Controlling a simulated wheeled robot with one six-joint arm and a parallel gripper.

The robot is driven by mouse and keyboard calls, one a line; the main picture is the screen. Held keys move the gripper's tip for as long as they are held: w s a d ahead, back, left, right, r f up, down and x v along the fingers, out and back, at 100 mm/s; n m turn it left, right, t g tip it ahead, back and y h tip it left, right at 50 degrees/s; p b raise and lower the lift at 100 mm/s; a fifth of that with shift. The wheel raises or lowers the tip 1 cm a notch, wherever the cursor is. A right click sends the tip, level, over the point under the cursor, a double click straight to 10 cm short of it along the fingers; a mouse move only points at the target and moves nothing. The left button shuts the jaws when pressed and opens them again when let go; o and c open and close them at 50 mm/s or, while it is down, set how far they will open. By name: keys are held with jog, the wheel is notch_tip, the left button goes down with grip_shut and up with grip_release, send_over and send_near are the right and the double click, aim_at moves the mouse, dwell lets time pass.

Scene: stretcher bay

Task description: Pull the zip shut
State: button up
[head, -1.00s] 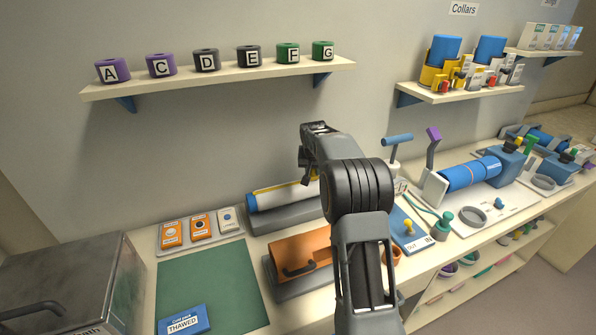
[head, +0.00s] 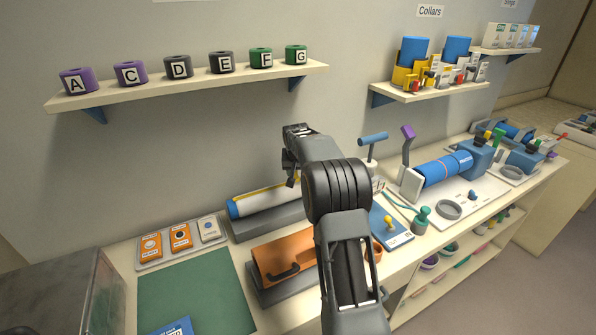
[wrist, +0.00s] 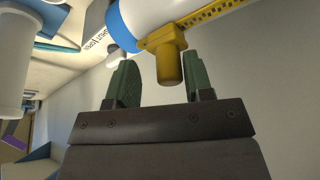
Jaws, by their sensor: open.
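A white roll with blue ends (head: 262,199) lies on a grey stand (head: 268,220) at the back of the bench, with a yellow zip strip along its top. In the wrist view the zip's toothed track (wrist: 205,18) runs to the upper right, and its stubby yellow pull (wrist: 170,62) hangs beside the blue end band (wrist: 125,25). My gripper (wrist: 163,78) is open, its green fingers on either side of the pull's lower end. Contact is not clear. In the head view my arm hides the fingers and the roll's right part.
An orange case (head: 285,258) sits in front of the roll. A tray of small boxes (head: 180,241) and a green mat (head: 195,295) are to the left. A blue board (head: 392,228) and a large blue cylinder (head: 440,170) are to the right. A shelf of lettered rolls (head: 190,85) hangs above.

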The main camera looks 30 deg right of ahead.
jog(key=shift+a+f, duration=0.15)
jog(key=shift+a, duration=0.05)
jog(key=shift+r, duration=0.35)
jog(key=b+v, duration=0.1)
jog(key=v, duration=1.2)
jog(key=shift+r+b, duration=0.15)
jog(key=shift+b, duration=0.2)
jog(key=shift+s, duration=0.2)
